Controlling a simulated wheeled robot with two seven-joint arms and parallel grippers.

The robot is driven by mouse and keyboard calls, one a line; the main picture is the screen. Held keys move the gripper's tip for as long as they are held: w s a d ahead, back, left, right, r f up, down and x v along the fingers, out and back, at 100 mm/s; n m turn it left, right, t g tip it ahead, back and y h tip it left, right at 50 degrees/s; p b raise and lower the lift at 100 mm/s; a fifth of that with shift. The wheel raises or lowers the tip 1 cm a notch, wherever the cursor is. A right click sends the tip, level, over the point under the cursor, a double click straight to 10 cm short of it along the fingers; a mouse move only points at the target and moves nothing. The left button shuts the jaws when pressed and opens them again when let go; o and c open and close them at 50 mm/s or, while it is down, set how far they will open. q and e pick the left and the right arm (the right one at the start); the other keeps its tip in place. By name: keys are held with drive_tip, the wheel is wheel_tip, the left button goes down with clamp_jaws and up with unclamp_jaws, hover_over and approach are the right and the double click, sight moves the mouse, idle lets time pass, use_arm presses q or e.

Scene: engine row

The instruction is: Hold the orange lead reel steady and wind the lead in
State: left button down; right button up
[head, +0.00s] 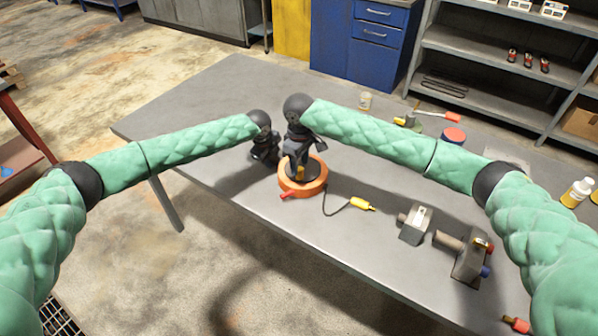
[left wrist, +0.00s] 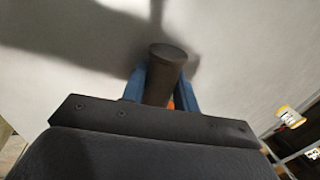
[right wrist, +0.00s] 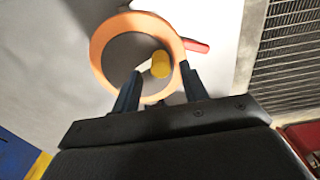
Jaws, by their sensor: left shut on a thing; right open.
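The orange lead reel (head: 317,183) sits on the grey table, its ring and dark centre also in the right wrist view (right wrist: 103,50). A yellow knob (right wrist: 160,65) stands on the reel. A red piece (head: 288,195) sticks out at its side. The black lead (head: 328,207) runs right to a yellow plug (head: 362,204). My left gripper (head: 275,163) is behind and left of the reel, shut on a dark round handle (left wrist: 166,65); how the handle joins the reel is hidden. My right gripper (right wrist: 160,84) is open above the reel, its fingers at either side of the knob.
Right of the reel stand two grey metal blocks (head: 414,225) (head: 470,259) with rods. The table's left part (head: 200,105) is clear.

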sight(300, 169)
drive_tip(key=shift+f, duration=1.5)
drive_tip(key=c, duration=0.7)
